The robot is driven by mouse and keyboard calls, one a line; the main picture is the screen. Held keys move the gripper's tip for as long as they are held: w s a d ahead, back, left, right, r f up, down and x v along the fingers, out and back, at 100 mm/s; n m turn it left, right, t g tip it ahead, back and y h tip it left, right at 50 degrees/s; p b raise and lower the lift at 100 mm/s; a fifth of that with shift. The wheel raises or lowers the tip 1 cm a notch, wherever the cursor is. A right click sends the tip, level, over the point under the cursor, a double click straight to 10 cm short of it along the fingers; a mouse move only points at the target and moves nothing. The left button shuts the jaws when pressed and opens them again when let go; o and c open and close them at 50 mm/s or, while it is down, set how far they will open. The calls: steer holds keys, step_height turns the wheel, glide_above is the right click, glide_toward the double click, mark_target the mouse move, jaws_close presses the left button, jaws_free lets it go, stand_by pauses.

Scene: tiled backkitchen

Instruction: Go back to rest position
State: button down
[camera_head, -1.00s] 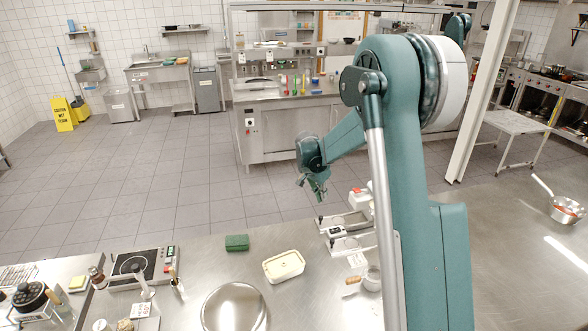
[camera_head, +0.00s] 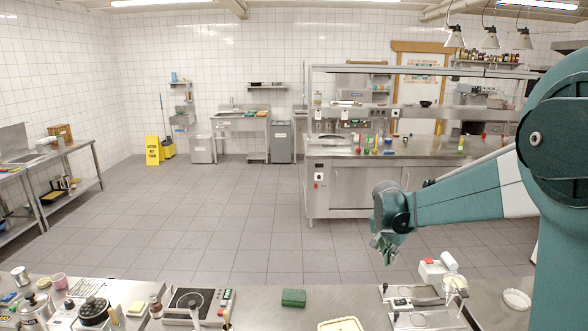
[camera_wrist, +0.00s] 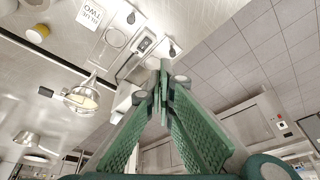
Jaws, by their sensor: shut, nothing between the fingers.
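My gripper (camera_head: 387,250) hangs at the end of my teal arm, in the air near the far edge of the steel counter (camera_head: 255,310). In the head view its fingers point down and it holds nothing. In the wrist view its green ribbed fingers (camera_wrist: 160,95) meet at their tips, with nothing between them. The gripper appears clear of the things on the counter; the exact gap cannot be told.
A green sponge (camera_head: 293,298), a small hob (camera_head: 198,304) and a two-station device (camera_head: 415,303) stand on the counter. A white dish (camera_head: 516,299) is at the right. Behind lies open tiled floor (camera_head: 230,215), then a steel island (camera_head: 350,190).

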steer(key=s+a+r+n+t+b, duration=0.1)
steer(key=s+a+r+n+b, duration=0.25)
steer(key=s, duration=0.75)
steer(key=s+a+f+n+t+y+b, duration=0.1)
steer(key=s+a+f+n+b, duration=0.1)
steer(key=s, duration=1.2)
steer(key=s+a+f+n+t+y+b, duration=0.1)
steer(key=s+a+n, duration=0.3)
steer(key=s, duration=1.1)
steer(key=shift+s+a+f+t+y+b, duration=0.2)
steer(key=shift+a+f+t+y+b, duration=0.25)
steer(key=shift+a+t+b, duration=0.45)
